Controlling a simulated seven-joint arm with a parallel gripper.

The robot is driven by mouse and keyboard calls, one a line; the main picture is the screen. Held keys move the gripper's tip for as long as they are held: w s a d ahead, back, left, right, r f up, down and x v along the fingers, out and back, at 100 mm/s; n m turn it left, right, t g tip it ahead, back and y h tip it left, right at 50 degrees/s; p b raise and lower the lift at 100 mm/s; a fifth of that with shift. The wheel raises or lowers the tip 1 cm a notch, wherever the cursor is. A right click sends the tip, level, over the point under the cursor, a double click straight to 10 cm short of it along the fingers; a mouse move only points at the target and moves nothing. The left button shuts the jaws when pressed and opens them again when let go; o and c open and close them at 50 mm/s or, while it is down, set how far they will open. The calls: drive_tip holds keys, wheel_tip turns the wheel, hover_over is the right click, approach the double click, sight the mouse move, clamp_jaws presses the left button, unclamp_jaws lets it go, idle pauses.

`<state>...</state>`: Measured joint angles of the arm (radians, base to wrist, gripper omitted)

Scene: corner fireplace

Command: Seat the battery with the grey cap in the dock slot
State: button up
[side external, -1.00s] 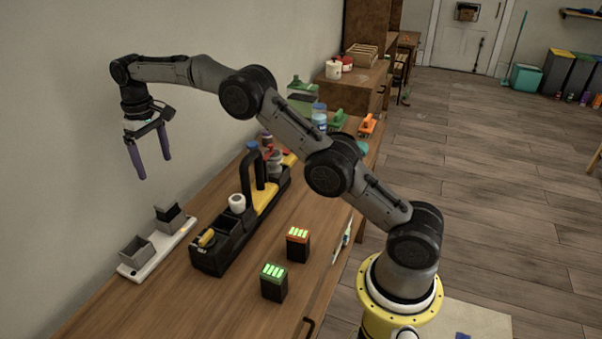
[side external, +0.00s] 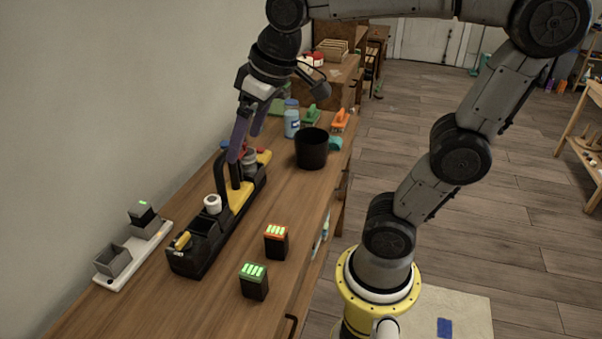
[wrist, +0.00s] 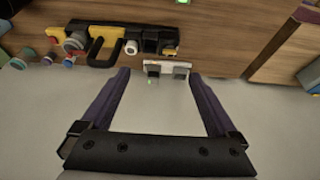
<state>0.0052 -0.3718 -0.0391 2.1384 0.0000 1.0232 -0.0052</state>
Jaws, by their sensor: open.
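The dock (side external: 128,262) is a white strip with two grey sockets beside the wall, at the left of the side view. Its near slot (side external: 113,261) is empty. A dark battery with a grey cap (side external: 141,213) stands roughly upright in the far slot, its lower part hidden, with a small green light on top. The dock also shows in the wrist view (wrist: 166,63), beyond and between my fingertips. My gripper (side external: 246,150) is open and empty. In the side view its purple fingers overlap the toolbox handle; it is apart from the battery.
A black and yellow toolbox (side external: 200,245) with a tall handle lies right of the dock. A green-topped battery (side external: 254,283) and an orange-topped battery (side external: 277,243) stand on the bench. A black bin (side external: 311,150) and a blue-capped bottle (side external: 291,122) stand farther back.

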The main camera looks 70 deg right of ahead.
drive_tip(key=s+f+t, duration=0.1)
drive_tip(key=s+f, duration=0.5)
drive_tip(key=s, duration=0.3)
drive_tip(key=shift+s, duration=0.35)
